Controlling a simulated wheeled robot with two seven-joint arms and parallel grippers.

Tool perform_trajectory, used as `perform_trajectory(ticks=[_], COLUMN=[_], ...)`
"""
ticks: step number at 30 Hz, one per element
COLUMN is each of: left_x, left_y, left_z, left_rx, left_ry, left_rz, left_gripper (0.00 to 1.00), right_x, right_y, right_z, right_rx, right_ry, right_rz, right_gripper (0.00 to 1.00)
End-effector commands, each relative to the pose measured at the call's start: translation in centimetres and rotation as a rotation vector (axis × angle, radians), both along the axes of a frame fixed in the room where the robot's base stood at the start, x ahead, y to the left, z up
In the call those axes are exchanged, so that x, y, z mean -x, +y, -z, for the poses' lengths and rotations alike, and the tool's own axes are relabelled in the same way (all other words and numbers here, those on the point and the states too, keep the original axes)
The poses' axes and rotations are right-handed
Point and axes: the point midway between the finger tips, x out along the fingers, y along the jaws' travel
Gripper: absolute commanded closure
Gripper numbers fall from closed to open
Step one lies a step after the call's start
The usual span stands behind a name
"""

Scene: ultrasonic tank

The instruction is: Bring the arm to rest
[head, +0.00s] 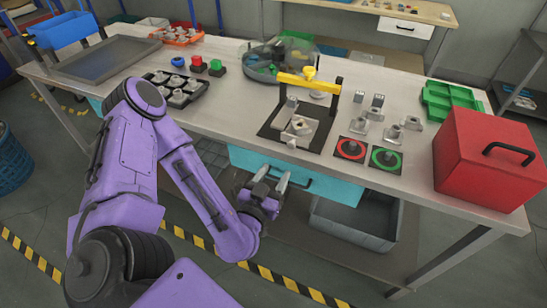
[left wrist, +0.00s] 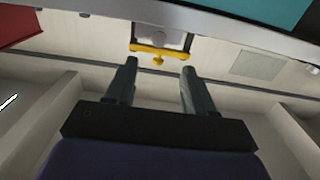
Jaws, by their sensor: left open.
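My left arm (head: 203,190) is purple and comes in from the left, bent down in front of the workbench (head: 240,118). My left gripper (head: 268,180) is below the bench top's front edge, in front of the turquoise drawer (head: 318,184). Its two fingers stand apart with nothing between them. In the left wrist view the open fingers (left wrist: 157,88) also show empty, with a yellow clamp bar (left wrist: 158,52) beyond them. My right gripper is in neither view.
A red box (head: 485,165) stands at the bench's right end. A yellow-handled fixture (head: 308,82) and red and green rings (head: 384,157) are near the front edge. A grey bin (head: 350,219) is below the bench. The floor in front is clear.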

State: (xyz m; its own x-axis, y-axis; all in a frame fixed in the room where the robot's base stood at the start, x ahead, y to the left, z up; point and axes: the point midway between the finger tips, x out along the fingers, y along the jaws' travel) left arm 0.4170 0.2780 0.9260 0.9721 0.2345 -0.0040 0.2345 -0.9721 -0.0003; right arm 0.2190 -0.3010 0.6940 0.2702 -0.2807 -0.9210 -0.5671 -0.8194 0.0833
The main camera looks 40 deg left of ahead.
Motion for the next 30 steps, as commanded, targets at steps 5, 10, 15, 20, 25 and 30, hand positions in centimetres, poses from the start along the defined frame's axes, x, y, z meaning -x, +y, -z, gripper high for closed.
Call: perform_trajectory(ticks=[5,10,15,20,25,30], left_x=[0.0,0.0,-0.2,4.5,15.3,19.3], left_y=[0.0,0.0,-1.3,-3.6,-0.8,2.5], left_z=[0.0,0.0,2.5,13.0,22.1,23.6], left_rx=[0.000,0.033,0.316,0.628,0.680,0.467], left_ry=[-0.001,-0.009,0.060,0.499,0.959,1.084], left_rz=[0.000,0.001,0.058,0.014,-0.328,-0.412], left_gripper=[0.46,0.46,0.46,0.46,0.46,0.46], right_x=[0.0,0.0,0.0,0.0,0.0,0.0], right_y=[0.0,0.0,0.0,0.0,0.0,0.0], right_z=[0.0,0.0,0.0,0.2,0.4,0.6], right_rx=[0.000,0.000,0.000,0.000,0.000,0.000], right_ry=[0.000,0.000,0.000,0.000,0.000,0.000], right_rz=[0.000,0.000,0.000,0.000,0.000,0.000], right_gripper=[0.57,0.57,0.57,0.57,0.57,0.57])
